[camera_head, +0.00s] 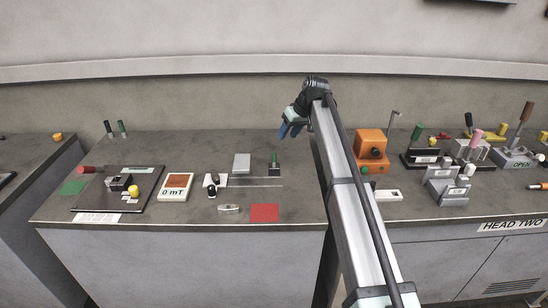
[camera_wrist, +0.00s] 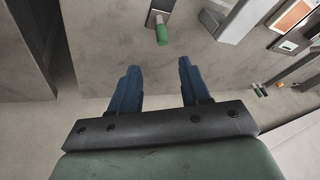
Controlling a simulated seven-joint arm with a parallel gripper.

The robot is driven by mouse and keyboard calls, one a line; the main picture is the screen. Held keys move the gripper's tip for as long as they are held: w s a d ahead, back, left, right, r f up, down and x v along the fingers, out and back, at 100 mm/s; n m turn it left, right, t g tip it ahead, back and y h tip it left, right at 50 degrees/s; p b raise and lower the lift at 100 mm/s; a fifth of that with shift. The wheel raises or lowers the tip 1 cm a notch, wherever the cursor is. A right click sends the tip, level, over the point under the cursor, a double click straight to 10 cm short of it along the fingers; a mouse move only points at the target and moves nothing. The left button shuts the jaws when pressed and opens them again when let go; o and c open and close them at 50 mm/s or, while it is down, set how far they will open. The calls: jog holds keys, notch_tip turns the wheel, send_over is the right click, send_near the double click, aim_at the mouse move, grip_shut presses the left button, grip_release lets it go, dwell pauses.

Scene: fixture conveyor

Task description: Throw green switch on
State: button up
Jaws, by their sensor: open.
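A green-handled upright switch (camera_head: 275,160) stands on a dark base at the back of the left bench. Another green handle (camera_head: 121,127) stands at the back left beside a black one, and a third (camera_head: 417,132) is on the right bench. My gripper (camera_head: 290,131) is raised near the back of the bench, right of the first green switch. In the wrist view my gripper (camera_wrist: 158,65) has its two blue fingers apart with nothing between them. A green cylinder on a grey rod (camera_wrist: 161,34) lies beyond the fingertips; I cannot tell which green handle it is.
The left bench holds a meter reading 0 mT (camera_head: 175,186), a red square (camera_head: 264,212), a grey block (camera_head: 242,163) and a dark board with a yellow knob (camera_head: 134,191). An orange box (camera_head: 371,150) and several lever fixtures crowd the right bench. A wall stands behind.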

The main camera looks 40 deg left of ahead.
aim_at(275, 154)
jog(key=x, duration=1.4)
jog(key=shift+s, duration=0.3)
jog(key=shift+c, duration=0.2)
grip_shut()
